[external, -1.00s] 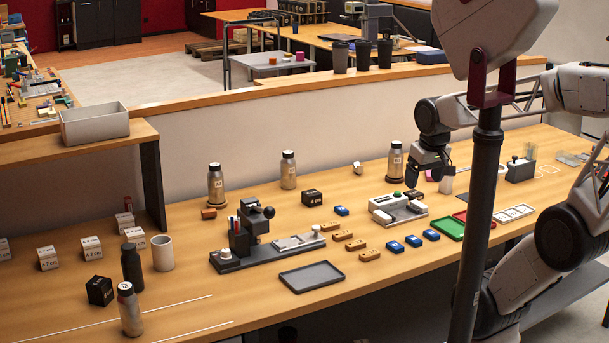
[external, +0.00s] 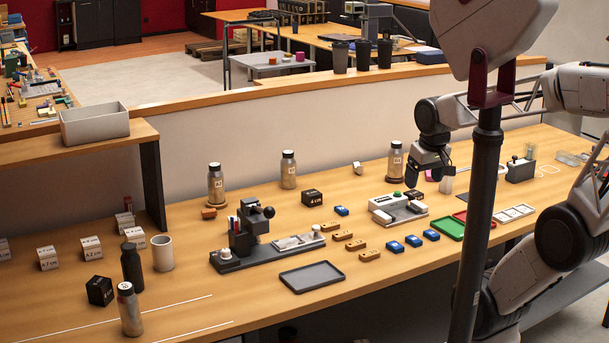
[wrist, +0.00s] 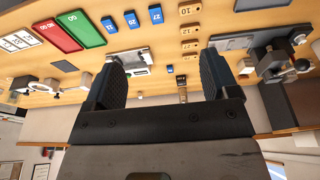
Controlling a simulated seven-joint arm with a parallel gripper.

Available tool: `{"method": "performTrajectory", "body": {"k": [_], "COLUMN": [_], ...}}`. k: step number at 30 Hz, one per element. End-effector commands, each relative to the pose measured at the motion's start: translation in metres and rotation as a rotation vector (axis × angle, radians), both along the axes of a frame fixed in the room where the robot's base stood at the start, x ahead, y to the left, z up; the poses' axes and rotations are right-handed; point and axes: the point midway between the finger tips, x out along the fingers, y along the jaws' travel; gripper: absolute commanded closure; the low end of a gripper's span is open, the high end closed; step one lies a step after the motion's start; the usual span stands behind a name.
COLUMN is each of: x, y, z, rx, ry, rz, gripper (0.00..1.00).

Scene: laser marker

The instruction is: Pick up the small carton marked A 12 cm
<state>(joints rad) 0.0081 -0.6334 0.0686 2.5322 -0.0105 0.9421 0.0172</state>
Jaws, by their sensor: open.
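Several small white cartons with dark print stand at the left of the bench in the external view. One is the front carton (external: 47,258), one is the carton beside it (external: 91,248), and another is by the white cup (external: 135,237). The print is too small to tell surely which is marked A 12 cm. My gripper (external: 426,175) is far to the right of them, above the bench near the grey-white device. In the wrist view my gripper (wrist: 157,82) is open, with nothing between its fingers. I cannot make out the white cartons there.
A marking device (external: 250,235), a dark tray (external: 311,276), wooden blocks (external: 356,244) and blue blocks (external: 413,241) lie between my gripper and the cartons. Bottles (external: 216,184) stand at the back. A dark bottle (external: 132,268) and white cup (external: 162,253) stand near the cartons.

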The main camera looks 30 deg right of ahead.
Motion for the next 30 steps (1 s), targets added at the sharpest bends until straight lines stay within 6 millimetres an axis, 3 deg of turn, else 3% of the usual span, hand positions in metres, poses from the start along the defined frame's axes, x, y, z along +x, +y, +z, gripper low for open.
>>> {"method": "performTrajectory", "body": {"k": [17,23,30], "x": [0.01,0.036,0.082], "y": [0.006,0.023,0.054], "z": [-0.001,-0.005,-0.014], "rx": [0.039,0.139,0.306], "ry": [0.019,0.072,0.166], "rz": [-0.027,-0.1,-0.237], "gripper": [0.12,0.12,0.12]}}
